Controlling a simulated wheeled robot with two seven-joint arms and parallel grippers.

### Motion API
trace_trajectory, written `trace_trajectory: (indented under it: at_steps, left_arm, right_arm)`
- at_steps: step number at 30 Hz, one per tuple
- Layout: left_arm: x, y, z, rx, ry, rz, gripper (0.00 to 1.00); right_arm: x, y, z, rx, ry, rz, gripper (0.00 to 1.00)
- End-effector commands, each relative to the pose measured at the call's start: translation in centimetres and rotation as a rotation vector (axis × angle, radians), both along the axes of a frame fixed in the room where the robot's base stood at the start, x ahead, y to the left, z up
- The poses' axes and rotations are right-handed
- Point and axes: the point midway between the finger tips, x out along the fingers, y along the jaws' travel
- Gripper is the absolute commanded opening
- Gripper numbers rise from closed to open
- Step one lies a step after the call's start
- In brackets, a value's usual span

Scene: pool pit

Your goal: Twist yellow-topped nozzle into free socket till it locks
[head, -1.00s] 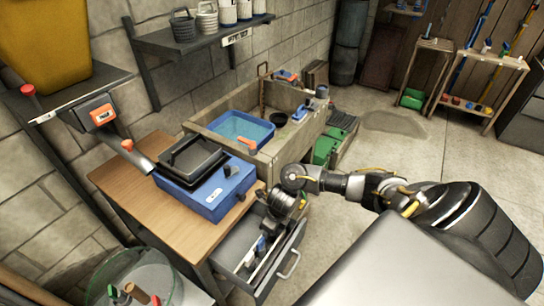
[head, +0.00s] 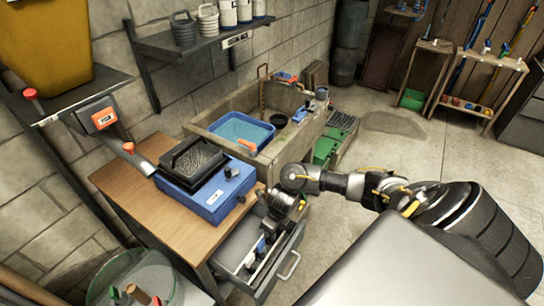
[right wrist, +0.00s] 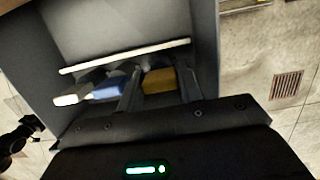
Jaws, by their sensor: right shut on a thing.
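In the right wrist view, the yellow-topped nozzle (right wrist: 158,84) sits between the fingers of my right gripper (right wrist: 161,74), which is shut on it. A blue-topped nozzle (right wrist: 109,89) and a white-topped one (right wrist: 72,97) stand in a row to its left, along a pale strip inside the grey drawer (right wrist: 120,30). In the head view, my right gripper (head: 272,221) points down into the open drawer (head: 288,263); the yellow top is hidden there. I cannot make out the free socket. My left gripper is not in view.
The wooden desk (head: 130,195) carries a blue box (head: 224,193) with a black tray (head: 190,148) on top. A sink with a blue basin (head: 242,130) stands behind it. A glass bowl (head: 120,272) is at the front left. The floor at right is clear.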

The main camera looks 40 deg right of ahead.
Motion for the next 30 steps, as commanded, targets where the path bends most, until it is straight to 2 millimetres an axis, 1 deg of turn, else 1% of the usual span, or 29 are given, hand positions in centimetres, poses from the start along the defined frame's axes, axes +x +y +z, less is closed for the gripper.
trace_trajectory:
  at_steps: [1, 3, 30]
  left_arm:
    - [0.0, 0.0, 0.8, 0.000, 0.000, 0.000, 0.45]
    - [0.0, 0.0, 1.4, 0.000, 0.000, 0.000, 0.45]
    - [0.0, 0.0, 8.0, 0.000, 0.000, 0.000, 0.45]
  right_arm:
    - [0.0, 0.0, 0.9, 0.000, -0.001, 0.001, 0.00]
    - [0.0, 0.0, 1.5, 0.000, -0.001, 0.001, 0.00]
    - [0.0, 0.0, 9.2, -0.001, 0.000, 0.001, 0.00]
